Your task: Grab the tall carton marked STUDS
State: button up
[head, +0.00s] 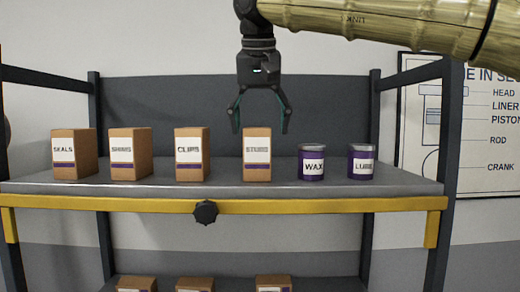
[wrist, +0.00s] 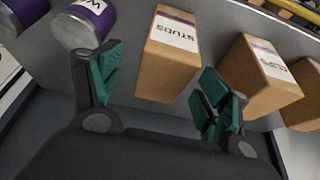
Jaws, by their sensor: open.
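The tall STUDS carton (head: 257,155) is a brown box with a white label and a purple band. It stands upright on the grey shelf, between the CLIPS carton and the WAX tin. In the head view my gripper (head: 260,126) is open, pointing down, with its fingertips level with the carton's top area. In the wrist view the STUDS carton (wrist: 165,68) shows ahead of and between the spread fingers of my gripper (wrist: 160,85). Nothing is held, and I see no contact with the carton.
The CLIPS carton (head: 192,155), SHIMS carton (head: 130,155) and SEALS carton (head: 73,155) stand to the left. The WAX tin (head: 312,163) and LUBE tin (head: 362,163) stand to the right. The shelf (head: 400,186) has a yellow front rail (head: 330,205) with a dark knob (head: 205,212).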

aim_at(258, 148)
jog(key=shift+p+x, duration=0.65)
jog(key=shift+x, duration=0.4)
jog(key=shift+a+p+x, duration=0.2)
jog(key=shift+p+x, duration=0.5)
jog(key=shift+x, duration=1.35)
jog(key=shift+s, duration=0.2)
jog(key=c, duration=1.2)
